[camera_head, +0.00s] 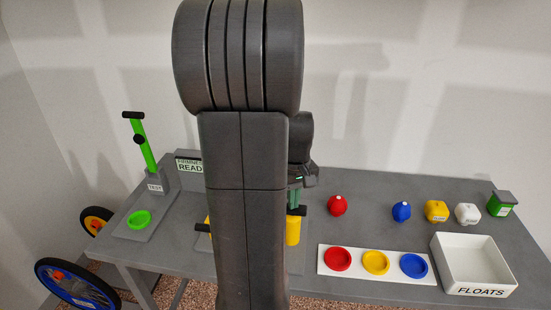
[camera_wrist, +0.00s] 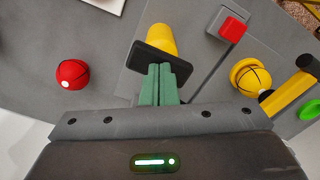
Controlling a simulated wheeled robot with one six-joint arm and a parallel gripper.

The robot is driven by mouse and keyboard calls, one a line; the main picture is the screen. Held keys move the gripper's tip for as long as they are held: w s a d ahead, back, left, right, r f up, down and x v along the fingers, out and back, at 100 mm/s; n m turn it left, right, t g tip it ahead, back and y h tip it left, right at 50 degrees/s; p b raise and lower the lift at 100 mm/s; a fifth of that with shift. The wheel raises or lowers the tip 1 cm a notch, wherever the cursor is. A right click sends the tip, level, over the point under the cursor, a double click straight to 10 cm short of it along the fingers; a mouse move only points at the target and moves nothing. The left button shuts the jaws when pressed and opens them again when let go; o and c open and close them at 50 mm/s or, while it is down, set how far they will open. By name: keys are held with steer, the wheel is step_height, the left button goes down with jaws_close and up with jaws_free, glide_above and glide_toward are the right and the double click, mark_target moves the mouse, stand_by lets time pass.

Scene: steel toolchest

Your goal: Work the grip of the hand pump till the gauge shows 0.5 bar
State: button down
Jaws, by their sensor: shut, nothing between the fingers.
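The hand pump shows in the head view as a yellow barrel (camera_head: 293,230) with a black grip (camera_head: 301,211) on top, partly behind my arm. In the wrist view the black grip (camera_wrist: 183,66) lies crosswise, with the yellow barrel (camera_wrist: 161,38) beyond it. My gripper (camera_wrist: 160,68) has its green fingers shut together, with nothing between them. The fingertips overlap the grip in the wrist view; I cannot tell whether they touch it. In the head view my gripper (camera_head: 294,196) is just above the grip, mostly hidden. I cannot make out a gauge.
A red ball (camera_head: 337,205), a dish board (camera_head: 354,262) and a white floats bin (camera_head: 446,264) are on the right of the bench.

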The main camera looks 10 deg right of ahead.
steer(key=shift+r+p, duration=2.2)
steer(key=shift+r, duration=0.55)
steer(key=shift+f, duration=0.1)
